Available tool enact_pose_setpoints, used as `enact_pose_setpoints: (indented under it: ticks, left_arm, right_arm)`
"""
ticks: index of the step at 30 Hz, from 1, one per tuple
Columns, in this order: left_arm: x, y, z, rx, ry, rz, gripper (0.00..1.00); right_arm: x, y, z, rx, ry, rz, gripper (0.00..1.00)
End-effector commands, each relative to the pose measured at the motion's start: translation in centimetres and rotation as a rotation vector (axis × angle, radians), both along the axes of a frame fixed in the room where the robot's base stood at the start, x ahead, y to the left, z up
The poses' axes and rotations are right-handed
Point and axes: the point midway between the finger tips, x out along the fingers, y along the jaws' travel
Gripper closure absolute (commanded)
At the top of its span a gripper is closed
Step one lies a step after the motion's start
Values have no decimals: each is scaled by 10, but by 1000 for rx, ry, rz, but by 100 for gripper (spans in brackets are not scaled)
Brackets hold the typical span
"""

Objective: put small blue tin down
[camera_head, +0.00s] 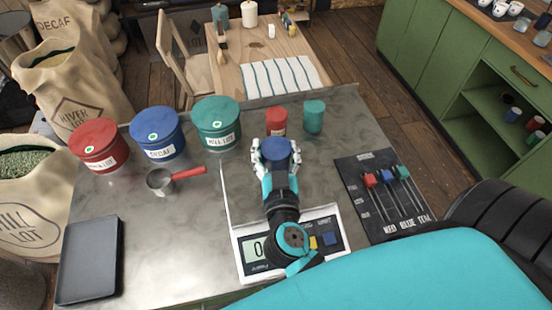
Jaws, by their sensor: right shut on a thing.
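The small blue tin (276,149) is held upright between the fingers of my right gripper (275,155), which is shut on it. Seen from above, the tin is over the far part of the scale (232,193). I cannot tell whether its base touches anything, as my gripper and wrist hide it. A small red tin (276,121) and a small teal tin (314,116) stand just behind it on the steel counter. My left gripper is not in view.
Large red (99,143), blue (157,133) and green (217,121) canisters stand at the back left. A red-handled scoop (176,179) lies before them. A dark tray (90,260) lies front left, and a black board (367,205) with coloured tools lies right. Bare counter (175,235) shows left of the scale.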

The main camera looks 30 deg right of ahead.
Motion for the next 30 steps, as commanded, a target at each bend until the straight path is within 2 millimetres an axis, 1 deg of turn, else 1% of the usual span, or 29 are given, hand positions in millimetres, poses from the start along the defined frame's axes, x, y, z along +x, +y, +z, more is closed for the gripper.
enact_pose_setpoints:
  ticks: [1,3,6,18,19,24,25,30]
  left_arm:
    - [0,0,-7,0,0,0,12]
    - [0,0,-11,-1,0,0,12]
    - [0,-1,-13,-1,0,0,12]
    - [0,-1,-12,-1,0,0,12]
    - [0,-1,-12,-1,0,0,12]
    - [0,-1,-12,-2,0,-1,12]
    - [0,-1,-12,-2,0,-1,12]
    - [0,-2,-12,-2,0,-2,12]
  right_arm:
    - [0,0,-13,-2,3,0,72]
    - [0,0,-25,-3,1,1,72]
    - [0,-1,-33,-2,-1,1,72]
    - [0,-1,-37,-1,-2,0,72]
    - [-1,-1,-38,-1,-1,0,35]
    - [-1,-1,-38,0,-1,0,13]
    - [-1,-1,-38,1,-1,0,12]
    - [-1,-1,-38,1,-1,0,12]
